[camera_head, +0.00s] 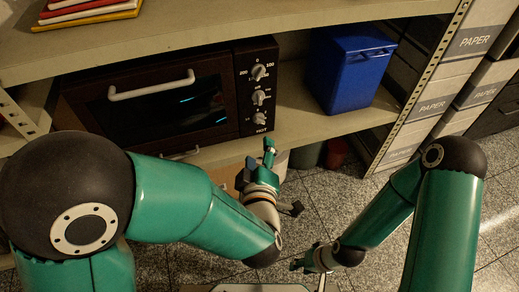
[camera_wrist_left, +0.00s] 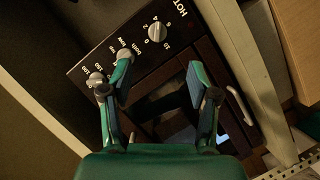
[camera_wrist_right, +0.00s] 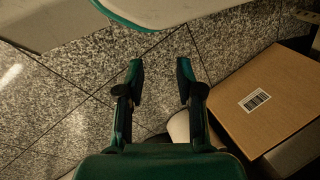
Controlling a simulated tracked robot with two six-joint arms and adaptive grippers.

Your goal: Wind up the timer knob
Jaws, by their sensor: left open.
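A dark oven (camera_head: 160,100) stands on the shelf. Its right-hand panel carries three round knobs in a column. The timer knob (camera_head: 259,118) is the lowest, by the HOT label; it also shows in the left wrist view (camera_wrist_left: 157,31), beyond my fingertips. My left gripper (camera_head: 261,156) is open and empty, in front of and below the panel, apart from the knob. In its wrist view (camera_wrist_left: 161,75) one finger partly covers the middle knob (camera_wrist_left: 125,52). My right gripper (camera_head: 300,263) is low over the floor; its wrist view shows the fingers (camera_wrist_right: 159,72) apart and empty.
The oven door has a pale handle (camera_head: 150,88) left of the panel. A blue bin (camera_head: 348,72) stands on the same shelf to the right. The shelf's front edge (camera_head: 310,128) runs below the oven. A cardboard box (camera_wrist_right: 265,95) lies right of my right gripper.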

